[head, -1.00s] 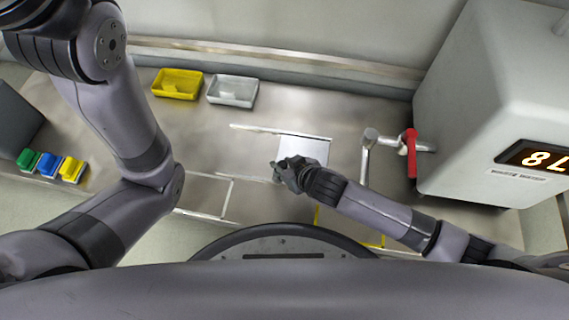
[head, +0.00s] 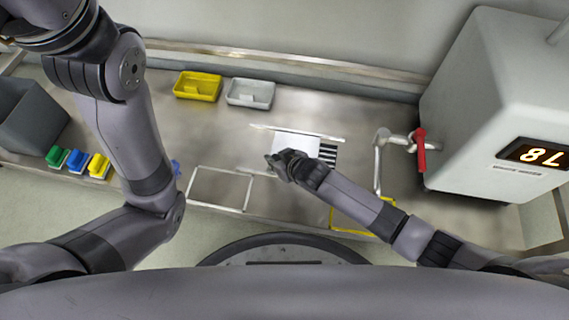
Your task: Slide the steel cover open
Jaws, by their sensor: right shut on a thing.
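The steel cover (head: 297,143) is a bright flat plate lying between two thin rails on the bench. It stands part way along them, and a dark striped opening (head: 328,154) shows at its right. My right gripper (head: 273,163) is shut at the cover's near left corner; the fingers hide what they grip, most likely the cover's handle.
A yellow tray (head: 198,86) and a grey tray (head: 250,94) stand at the back. A grey cabinet (head: 480,110) with a lit display and a red-handled valve (head: 421,150) is at right. A white outlined rectangle (head: 219,190) lies left of the cover. Coloured blocks (head: 77,161) and a grey bin (head: 31,116) are at left.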

